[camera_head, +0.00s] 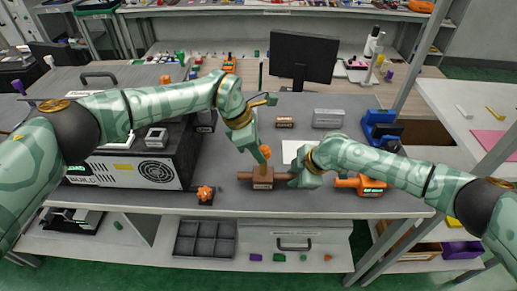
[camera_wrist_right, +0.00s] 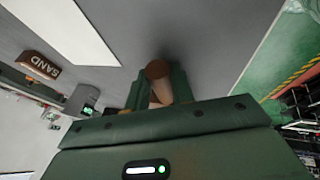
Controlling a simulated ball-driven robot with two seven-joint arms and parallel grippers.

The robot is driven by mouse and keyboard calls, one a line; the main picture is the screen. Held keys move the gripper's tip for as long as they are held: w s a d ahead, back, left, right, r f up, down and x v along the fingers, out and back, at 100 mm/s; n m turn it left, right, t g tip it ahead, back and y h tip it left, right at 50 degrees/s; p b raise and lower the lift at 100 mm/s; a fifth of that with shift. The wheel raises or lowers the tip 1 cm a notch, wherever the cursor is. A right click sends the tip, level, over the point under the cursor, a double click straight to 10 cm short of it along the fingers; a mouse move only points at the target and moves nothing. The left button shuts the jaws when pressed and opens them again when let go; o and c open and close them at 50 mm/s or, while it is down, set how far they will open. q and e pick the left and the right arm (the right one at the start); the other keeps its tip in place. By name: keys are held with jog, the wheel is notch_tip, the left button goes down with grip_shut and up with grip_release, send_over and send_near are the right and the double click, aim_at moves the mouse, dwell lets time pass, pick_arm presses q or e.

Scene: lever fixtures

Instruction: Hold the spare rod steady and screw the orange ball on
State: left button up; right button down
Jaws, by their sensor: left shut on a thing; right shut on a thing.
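The spare rod (camera_head: 280,176) is a brown bar lying level across a small brown block (camera_head: 263,184) on the grey bench. My right gripper (camera_head: 296,178) is shut on the rod's right end. In the right wrist view the rod's round wooden end (camera_wrist_right: 158,69) sits between the fingers of my right gripper (camera_wrist_right: 160,90). The orange ball (camera_head: 265,151) is small in the head view, just above the block. My left gripper (camera_head: 258,148) is shut on the ball, its fingers partly hidden. Whether the ball touches the rod or block is unclear.
A black machine (camera_head: 150,160) stands on the left. An orange knobbed piece (camera_head: 206,194) sits front left of the block, an orange device (camera_head: 362,184) right of my right gripper. A SAND block (camera_head: 285,122) and grey box (camera_head: 328,118) stand behind. The bench's front edge is close.

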pick_arm(q)
jog(key=m, duration=0.1)
jog(key=m+g, duration=0.1)
jog(key=m, duration=0.1)
jog(key=shift+w, duration=0.25)
jog(key=o, duration=0.7)
jog(key=shift+d+m+g, duration=0.1)
jog(key=shift+m+g, duration=0.2)
jog(key=shift+m, duration=0.4)
jog(key=shift+c, duration=0.2)
jog(key=o, duration=0.5)
pick_arm(e)
jog(key=c, duration=1.1)
grip_release()
pick_arm(q)
jog(key=v, duration=1.2)
jog(key=shift+w+d, duration=0.1)
